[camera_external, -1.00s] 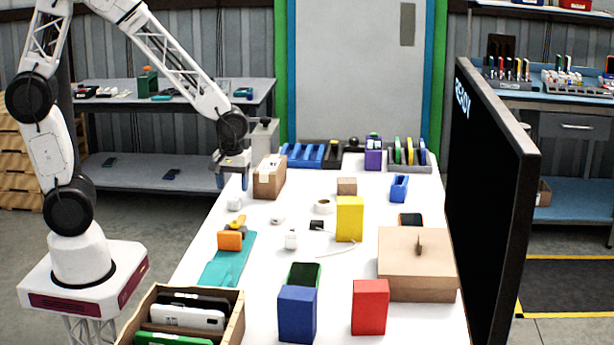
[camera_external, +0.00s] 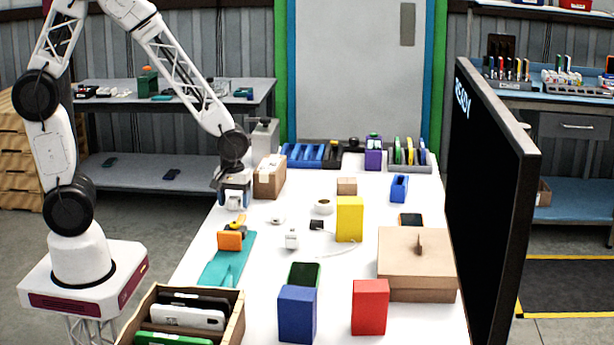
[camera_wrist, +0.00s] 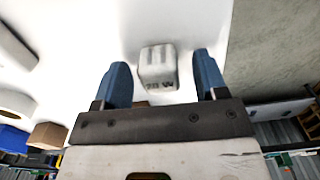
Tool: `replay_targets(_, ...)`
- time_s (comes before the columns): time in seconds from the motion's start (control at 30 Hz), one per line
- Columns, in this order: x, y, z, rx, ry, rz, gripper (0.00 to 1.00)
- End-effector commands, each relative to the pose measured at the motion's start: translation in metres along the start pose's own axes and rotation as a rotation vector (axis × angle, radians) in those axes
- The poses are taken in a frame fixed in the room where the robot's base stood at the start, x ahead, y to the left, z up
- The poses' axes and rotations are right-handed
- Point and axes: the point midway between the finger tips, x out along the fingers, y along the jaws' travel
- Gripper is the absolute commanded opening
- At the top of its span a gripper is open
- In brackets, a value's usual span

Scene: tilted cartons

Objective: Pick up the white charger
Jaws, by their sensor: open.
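A small white block-shaped charger (camera_external: 234,202) stands on the white table near its left edge in the external view. In the wrist view the charger (camera_wrist: 158,68) shows between my two blue fingers, with slots on one face and dark marks on another. My gripper (camera_external: 234,190) is open, with its fingers low around or just above the charger. In the wrist view my gripper (camera_wrist: 161,68) has a gap on both sides of the charger. I cannot tell how far the fingertips reach down it.
A brown carton (camera_external: 269,177) stands close on the right of my gripper. A white roll (camera_external: 323,206), a black plug (camera_external: 316,225), a small white item (camera_external: 292,239) and a yellow block (camera_external: 349,219) lie farther right. The table's left edge is very near.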

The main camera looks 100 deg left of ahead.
Motion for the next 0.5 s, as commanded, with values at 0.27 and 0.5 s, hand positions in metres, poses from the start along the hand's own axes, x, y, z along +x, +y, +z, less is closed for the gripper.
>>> replay_targets(0.27,-0.0002,0.0001,0.0,0.0,0.0,0.0,0.66)
replay_targets(0.5,-0.0003,0.0001,0.0,0.0,0.0,0.0,0.32)
